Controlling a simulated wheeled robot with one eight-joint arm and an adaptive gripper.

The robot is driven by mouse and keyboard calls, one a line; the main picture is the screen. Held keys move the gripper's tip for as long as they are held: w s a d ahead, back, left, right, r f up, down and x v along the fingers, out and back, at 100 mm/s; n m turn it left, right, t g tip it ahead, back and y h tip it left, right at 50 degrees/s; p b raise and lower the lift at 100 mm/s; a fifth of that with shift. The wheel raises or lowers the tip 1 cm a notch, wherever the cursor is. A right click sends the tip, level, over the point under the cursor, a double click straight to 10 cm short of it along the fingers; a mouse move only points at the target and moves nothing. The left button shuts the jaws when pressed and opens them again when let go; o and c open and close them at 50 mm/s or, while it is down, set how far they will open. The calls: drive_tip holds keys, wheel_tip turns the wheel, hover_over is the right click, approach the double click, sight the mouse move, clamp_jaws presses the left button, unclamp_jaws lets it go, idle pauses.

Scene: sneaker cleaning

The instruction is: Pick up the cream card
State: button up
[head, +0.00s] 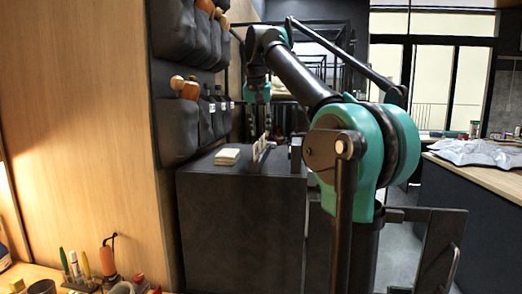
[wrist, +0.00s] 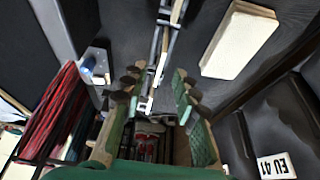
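My gripper (wrist: 156,88) is open in the wrist view, its two green fingers apart with nothing between them. In the head view my gripper (head: 260,128) points down above the dark cabinet top. A small narrow rack (wrist: 163,45) stands below and ahead of the fingers. A thin cream edge, likely the cream card (wrist: 178,11), shows upright in it at the top of the wrist view. In the head view the rack with pale upright pieces (head: 260,149) is just under the fingertips. Which piece is the card is hard to tell there.
A cream stack (head: 227,156) lies left of the rack on the dark cabinet (head: 240,215); it also shows in the wrist view (wrist: 238,42). Dark wall pockets (head: 177,128) with bottles and brushes hang close on the left. Red cord (wrist: 55,110) hangs at the wrist view's left.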

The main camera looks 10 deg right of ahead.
sight(261, 139)
drive_tip(key=x, duration=0.5)
drive_tip(key=shift+w, duration=0.3)
clamp_jaws()
